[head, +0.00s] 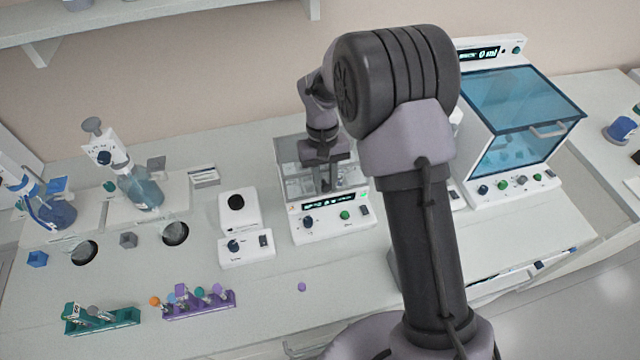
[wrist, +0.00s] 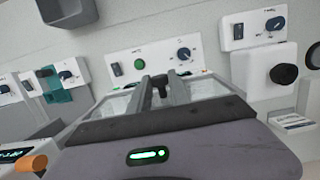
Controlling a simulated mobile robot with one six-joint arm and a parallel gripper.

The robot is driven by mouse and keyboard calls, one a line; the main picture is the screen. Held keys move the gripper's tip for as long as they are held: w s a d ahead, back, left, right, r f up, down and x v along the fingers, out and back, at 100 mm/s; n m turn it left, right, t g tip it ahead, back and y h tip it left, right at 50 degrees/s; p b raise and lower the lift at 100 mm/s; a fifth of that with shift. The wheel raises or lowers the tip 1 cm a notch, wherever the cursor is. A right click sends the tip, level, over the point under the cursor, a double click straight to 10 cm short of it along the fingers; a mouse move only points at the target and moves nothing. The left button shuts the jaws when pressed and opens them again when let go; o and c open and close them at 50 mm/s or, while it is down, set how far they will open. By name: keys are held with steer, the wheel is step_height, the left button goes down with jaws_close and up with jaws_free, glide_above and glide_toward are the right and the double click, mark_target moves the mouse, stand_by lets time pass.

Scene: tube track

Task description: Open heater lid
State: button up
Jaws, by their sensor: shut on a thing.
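The heater (head: 333,222) is a white box with a knob, a green button and a lit display on its front; its panel also shows in the wrist view (wrist: 160,58). Its see-through lid (head: 290,155) stands over the top, partly hidden by my arm. I cannot tell how far the lid is tilted.
A blue-windowed cabinet (head: 520,125) stands to the right.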

steer(key=shift+w+a+r+p, duration=0.1)
steer(key=shift+w+r+p, duration=0.15)
steer(key=shift+r, duration=0.3)
steer(key=shift+w+r+p, duration=0.15)
steer(key=shift+r+p, duration=0.15)
steer(key=shift+r, duration=0.2)
steer(key=r+p, duration=0.1)
steer(key=w+r+p, duration=0.1)
steer(key=r+p, duration=0.1)
steer(key=shift+w+a+r, duration=0.1)
steer(key=shift+w+a, duration=0.05)
steer(key=shift+w, duration=0.15)
steer(key=shift+w+r+p, duration=0.1)
steer(key=shift+w+p, duration=0.05)
steer(key=shift+p, duration=0.2)
